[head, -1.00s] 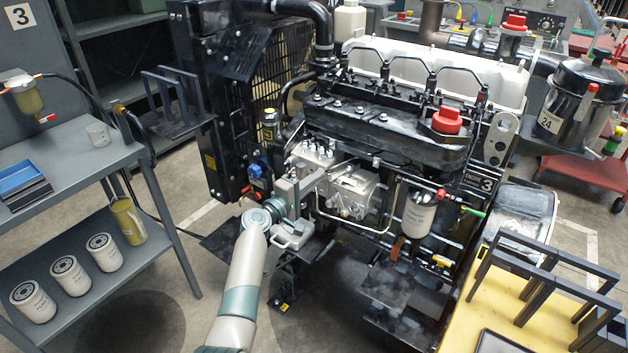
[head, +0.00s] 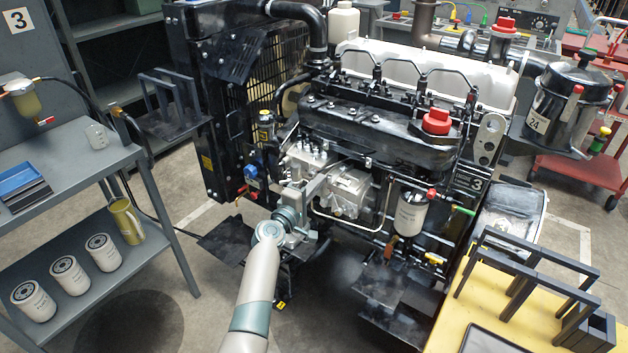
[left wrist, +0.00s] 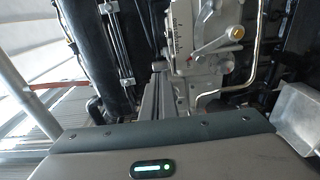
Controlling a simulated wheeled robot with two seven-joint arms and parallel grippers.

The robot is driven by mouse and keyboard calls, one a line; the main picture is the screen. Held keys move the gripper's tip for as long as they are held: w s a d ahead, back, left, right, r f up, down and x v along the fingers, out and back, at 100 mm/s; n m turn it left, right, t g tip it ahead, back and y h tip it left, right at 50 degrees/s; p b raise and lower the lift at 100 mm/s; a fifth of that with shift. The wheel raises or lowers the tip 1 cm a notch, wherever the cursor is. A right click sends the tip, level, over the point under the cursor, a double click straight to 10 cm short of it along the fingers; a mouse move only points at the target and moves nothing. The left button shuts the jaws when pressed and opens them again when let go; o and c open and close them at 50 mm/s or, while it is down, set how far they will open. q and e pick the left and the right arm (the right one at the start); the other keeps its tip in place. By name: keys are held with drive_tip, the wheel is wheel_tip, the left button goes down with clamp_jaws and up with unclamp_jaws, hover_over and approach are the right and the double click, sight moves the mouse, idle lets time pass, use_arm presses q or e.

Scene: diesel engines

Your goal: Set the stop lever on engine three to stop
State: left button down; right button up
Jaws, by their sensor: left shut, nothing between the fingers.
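My left gripper (head: 312,190) is at the engine's near side, by the silver pump housing (head: 347,192). Its shut, empty fingers (left wrist: 160,92) point toward the housing, below and left of the lever. They appear apart from the lever; exact contact is unclear.
A grey shelf cart (head: 75,165) with filters and a jug stands at the left. A yellow table (head: 470,310) with black racks is at the lower right. A curved metal pipe (left wrist: 252,75) runs close to the right of the lever. Floor is free below my forearm.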

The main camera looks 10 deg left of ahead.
use_arm(q)
drive_tip(key=d, duration=0.2)
drive_tip(key=s+d, duration=0.1)
drive_tip(key=d, duration=0.3)
drive_tip(key=shift+s+d+p, duration=0.3)
use_arm(e)
drive_tip(key=shift+w+a+r, duration=0.2)
drive_tip(key=shift+w+r, duration=0.1)
use_arm(q)
drive_tip(key=shift+d+r, duration=0.1)
drive_tip(key=shift+s, duration=0.1)
use_arm(e)
drive_tip(key=shift+w, duration=0.1)
use_arm(q)
drive_tip(key=v, duration=1.7)
drive_tip(key=shift+a, duration=0.3)
use_arm(e)
drive_tip(key=shift+s+a+t, duration=0.1)
drive_tip(key=shift+s+t, duration=0.1)
drive_tip(key=shift+t, duration=0.1)
use_arm(q)
drive_tip(key=shift+s, duration=0.1)
use_arm(e)
drive_tip(key=shift+w, duration=0.2)
